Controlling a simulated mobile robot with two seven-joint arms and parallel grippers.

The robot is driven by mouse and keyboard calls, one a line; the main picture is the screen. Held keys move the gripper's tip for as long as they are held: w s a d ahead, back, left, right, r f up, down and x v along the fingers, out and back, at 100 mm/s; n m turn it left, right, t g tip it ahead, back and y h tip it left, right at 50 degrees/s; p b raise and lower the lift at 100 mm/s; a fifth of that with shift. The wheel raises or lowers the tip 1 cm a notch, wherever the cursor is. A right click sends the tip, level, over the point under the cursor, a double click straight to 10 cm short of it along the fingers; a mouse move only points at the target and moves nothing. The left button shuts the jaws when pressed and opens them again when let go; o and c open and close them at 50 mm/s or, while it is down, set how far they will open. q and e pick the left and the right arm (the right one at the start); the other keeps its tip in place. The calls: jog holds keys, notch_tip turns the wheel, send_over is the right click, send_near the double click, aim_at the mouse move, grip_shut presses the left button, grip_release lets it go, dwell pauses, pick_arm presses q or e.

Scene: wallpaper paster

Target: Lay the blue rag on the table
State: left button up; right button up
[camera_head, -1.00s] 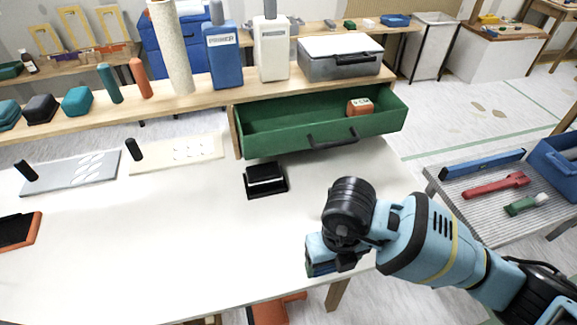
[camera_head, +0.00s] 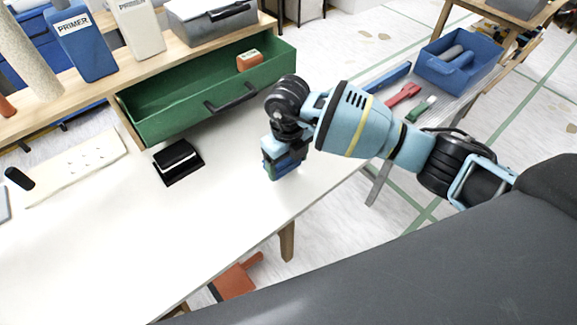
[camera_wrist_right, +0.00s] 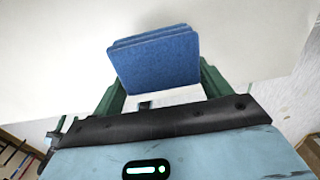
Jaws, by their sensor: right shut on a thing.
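The blue rag (camera_wrist_right: 155,58) is folded into a thick block and sits between the green fingers of my right gripper (camera_wrist_right: 160,88) in the right wrist view. In the head view my right gripper (camera_head: 284,172) points down over the right end of the white table (camera_head: 90,235). The rag is mostly hidden there by the gripper. I cannot tell whether the rag touches the tabletop. My left gripper is not in view.
An open green drawer (camera_head: 160,120) holds an orange block (camera_head: 249,60) behind the table. A black holder (camera_head: 178,162) stands on the tabletop, left of my gripper. A blue bin (camera_head: 457,72) stands on the side table at right.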

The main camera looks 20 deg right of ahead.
aim_at(289, 168)
jog(key=shift+w+d+f, duration=0.1)
jog(key=shift+w+d, duration=0.2)
jog(key=shift+w, duration=0.05)
jog(key=shift+f, duration=1.7)
jog(key=shift+f, duration=0.1)
jog(key=o, duration=1)
notch_tip(289, 168, up, 12)
jog(key=shift+r+p, duration=0.15)
jog(key=shift+p, duration=0.2)
